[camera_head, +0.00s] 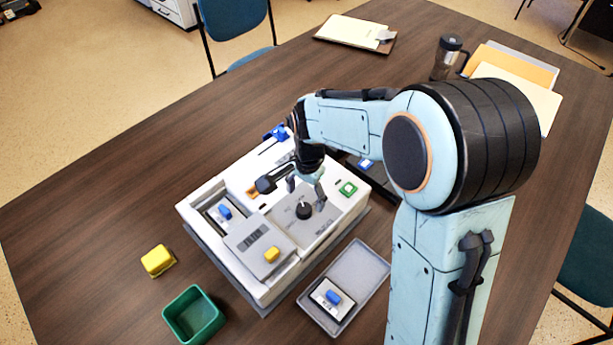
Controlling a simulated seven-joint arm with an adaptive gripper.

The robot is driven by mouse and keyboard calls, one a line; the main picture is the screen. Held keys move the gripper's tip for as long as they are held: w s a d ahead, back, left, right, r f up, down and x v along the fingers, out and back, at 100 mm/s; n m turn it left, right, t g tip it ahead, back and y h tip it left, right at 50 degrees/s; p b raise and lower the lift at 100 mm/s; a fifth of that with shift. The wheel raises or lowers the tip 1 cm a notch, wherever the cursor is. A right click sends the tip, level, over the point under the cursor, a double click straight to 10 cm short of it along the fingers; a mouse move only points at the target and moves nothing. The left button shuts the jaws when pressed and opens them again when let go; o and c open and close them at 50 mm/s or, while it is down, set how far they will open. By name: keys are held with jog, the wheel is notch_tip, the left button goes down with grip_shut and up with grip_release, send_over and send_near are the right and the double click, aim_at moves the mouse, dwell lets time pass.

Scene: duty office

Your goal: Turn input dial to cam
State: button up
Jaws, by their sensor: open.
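The input dial is a small black round knob (304,210) on a grey square plate (318,224) in the right part of a white console (262,293). A light mark shows on the knob's top; the lettering around it is too small to read. My gripper (306,190) is open above the plate, just behind the knob. Its fingers point down, with one at the right close to the knob. I cannot tell whether they touch the knob. My wrist and gripper hide part of the console behind it.
The console also bears a grey lid with a yellow knob (272,254), a blue-knobbed block (224,212) in a recess and a green-framed button (347,188). A grey tray (364,262), green bin (193,315) and yellow block (157,260) stand nearby. The table's left is clear.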

notch_tip(320, 180, up, 8)
jog(key=shift+d+f, duration=0.2)
jog(key=shift+f, duration=0.05)
jog(key=shift+s, duration=0.1)
notch_tip(320, 180, up, 4)
jog(key=t, duration=0.1)
send_over(307, 209)
jog(key=d, duration=0.2)
jog(key=s+d+r+t, duration=0.1)
jog(key=s+d+r, duration=0.25)
jog(key=s, duration=0.35)
jog(key=s+d+f+n+g, duration=0.1)
jog(key=s+f+n, duration=0.1)
jog(key=s+n, duration=0.2)
jog(key=s+d+f+n+g, duration=0.1)
jog(key=s+f+n, duration=0.2)
jog(key=s, duration=0.7)
jog(key=shift+s+f+n+g, duration=0.3)
jog(key=shift+s+f+n, duration=0.1)
jog(key=shift+n, duration=0.3)
